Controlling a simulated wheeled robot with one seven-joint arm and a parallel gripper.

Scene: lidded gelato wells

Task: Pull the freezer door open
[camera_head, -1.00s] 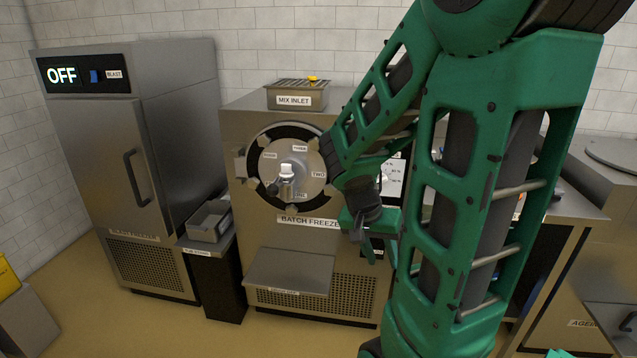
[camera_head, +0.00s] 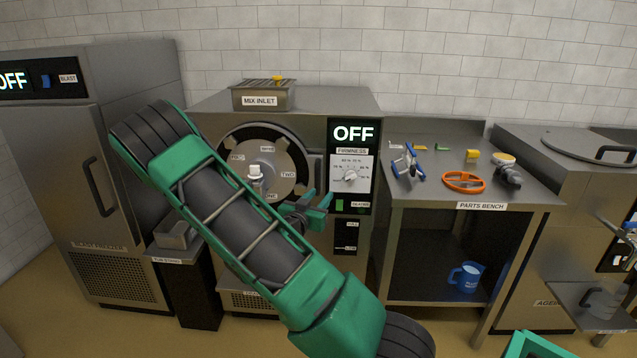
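The batch freezer's round grey door (camera_head: 278,183) sits in the dark ring on the machine's front and looks closed. It has a white-topped knob (camera_head: 254,172) at its centre and labels around it. My green arm crosses in front of the machine and hides its lower left part. My gripper (camera_head: 318,207) is just right of and below the round door, under the control panel's left edge. I see no contact with the door. Its fingers are small and partly overlapped, so their opening is unclear. The separate blast freezer (camera_head: 70,180) at the left has its upright door shut, with a dark vertical handle (camera_head: 100,200).
The batch freezer's panel (camera_head: 352,165) reads OFF. The mix inlet (camera_head: 264,97) is on top. A small stand (camera_head: 178,240) is between the freezers. The parts bench (camera_head: 440,190) holds several loose parts at the right, with a blue jug (camera_head: 466,277) below. Floor shows in front.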

